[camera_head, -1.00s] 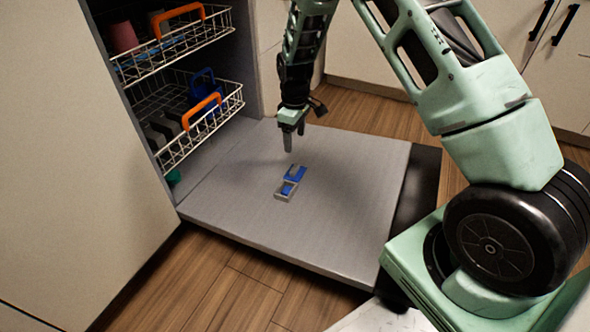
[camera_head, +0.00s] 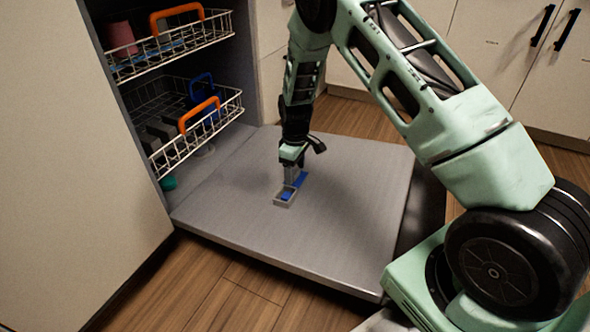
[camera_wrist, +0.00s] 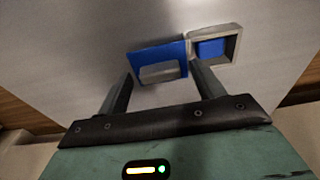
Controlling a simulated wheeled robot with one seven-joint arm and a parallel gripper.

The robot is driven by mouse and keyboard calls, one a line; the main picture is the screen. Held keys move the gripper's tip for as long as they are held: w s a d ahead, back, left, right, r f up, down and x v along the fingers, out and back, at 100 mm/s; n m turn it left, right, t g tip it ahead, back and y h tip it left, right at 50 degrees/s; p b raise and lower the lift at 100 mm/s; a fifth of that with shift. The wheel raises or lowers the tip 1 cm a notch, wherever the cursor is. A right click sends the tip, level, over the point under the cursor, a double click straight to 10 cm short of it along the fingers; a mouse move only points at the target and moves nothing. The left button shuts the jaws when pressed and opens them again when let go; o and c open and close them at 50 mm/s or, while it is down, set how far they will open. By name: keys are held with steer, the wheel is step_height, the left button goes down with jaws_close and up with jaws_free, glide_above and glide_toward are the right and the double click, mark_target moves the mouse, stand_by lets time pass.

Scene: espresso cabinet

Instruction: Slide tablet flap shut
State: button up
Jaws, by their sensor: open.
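The tablet dispenser lies on the inner face of the lowered dishwasher door. Its blue flap (camera_wrist: 158,54) has a grey raised grip (camera_wrist: 160,72) and sits to the left of the grey-framed tablet compartment (camera_wrist: 238,45) in the wrist view. The compartment is uncovered, and a blue tablet (camera_wrist: 212,48) shows inside. In the head view the compartment (camera_head: 278,203) is at the near end and the flap (camera_head: 302,179) at the far end, partly hidden. My gripper (camera_head: 290,182) points down over the flap. Its open fingers (camera_wrist: 160,76) are on either side of the grip; contact is unclear.
The lowered door (camera_head: 350,220) is otherwise clear. The upper rack (camera_head: 170,45) and lower rack (camera_head: 200,120), with orange handles, stand at the left inside the dishwasher. A green item (camera_head: 168,183) is below the lower rack. Cabinet fronts (camera_head: 545,80) are at the back right.

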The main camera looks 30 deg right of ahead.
steer(key=c, duration=1.4)
steer(key=shift+s+a+r+p, duration=0.25)
steer(key=shift+a+p, duration=0.15)
steer(key=shift+p, duration=0.1)
steer(key=s+a+p, duration=0.2)
steer(key=a, duration=0.1)
steer(key=s+a+p, duration=0.1)
steer(key=p, duration=0.1)
steer(key=shift+a, duration=0.35)
steer(key=shift+s+a+f, duration=0.25)
steer(key=shift+s+a, duration=0.05)
steer(key=shift+a, duration=0.15)
steer(key=o, duration=1.4)
steer(key=shift+r, duration=0.1)
step_height(320, 180, up, 17)
steer(key=p, duration=0.8)
steer(key=shift+r, duration=0.15)
